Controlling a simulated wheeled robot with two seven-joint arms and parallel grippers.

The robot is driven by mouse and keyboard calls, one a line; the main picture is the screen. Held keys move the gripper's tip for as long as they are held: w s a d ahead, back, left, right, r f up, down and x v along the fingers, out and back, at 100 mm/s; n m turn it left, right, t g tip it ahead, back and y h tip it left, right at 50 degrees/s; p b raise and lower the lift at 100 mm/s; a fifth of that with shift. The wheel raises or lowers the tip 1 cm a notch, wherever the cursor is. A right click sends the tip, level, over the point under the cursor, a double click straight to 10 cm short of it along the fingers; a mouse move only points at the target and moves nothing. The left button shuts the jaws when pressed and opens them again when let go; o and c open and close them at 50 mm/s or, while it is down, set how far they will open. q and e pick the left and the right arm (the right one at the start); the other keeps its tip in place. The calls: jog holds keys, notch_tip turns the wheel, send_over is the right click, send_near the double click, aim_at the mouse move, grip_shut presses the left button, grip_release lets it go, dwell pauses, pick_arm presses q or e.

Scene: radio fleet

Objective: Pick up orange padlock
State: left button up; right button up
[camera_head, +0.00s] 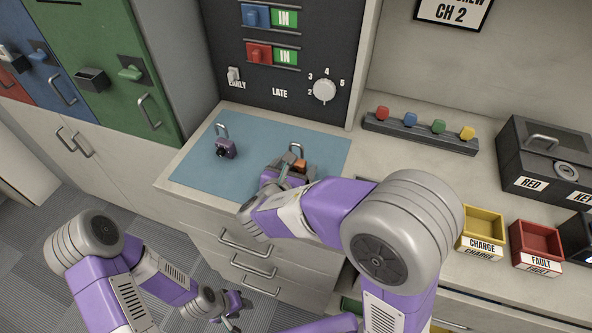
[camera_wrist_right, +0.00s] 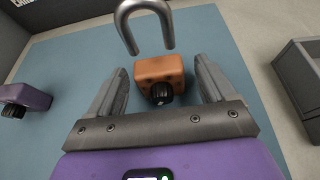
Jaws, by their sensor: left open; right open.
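The orange padlock (camera_wrist_right: 158,69) stands on the blue mat (camera_head: 189,166) in the right wrist view, its grey shackle raised and its black dial facing me. In the head view the padlock (camera_head: 299,163) is partly hidden by my right gripper (camera_head: 287,172). My right gripper (camera_wrist_right: 157,85) is open, with one finger on each side of the padlock body; I cannot tell whether they touch it. My left gripper (camera_head: 232,309) is open and empty, low in front of the drawers, away from the mat.
A purple padlock (camera_head: 225,148) stands on the mat to the left. A dark panel (camera_head: 285,60) with switches and a knob rises behind. A rack of coloured knobs (camera_head: 420,131), a dark toolbox (camera_head: 545,155), a yellow bin (camera_head: 481,233) and a red bin (camera_head: 536,244) are to the right.

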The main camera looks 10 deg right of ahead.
jog(key=shift+w+d+f, duration=0.3)
jog(key=shift+w+d, duration=0.05)
jog(key=shift+w, duration=0.2)
jog(key=shift+r, duration=0.1)
jog(key=c, duration=1.3)
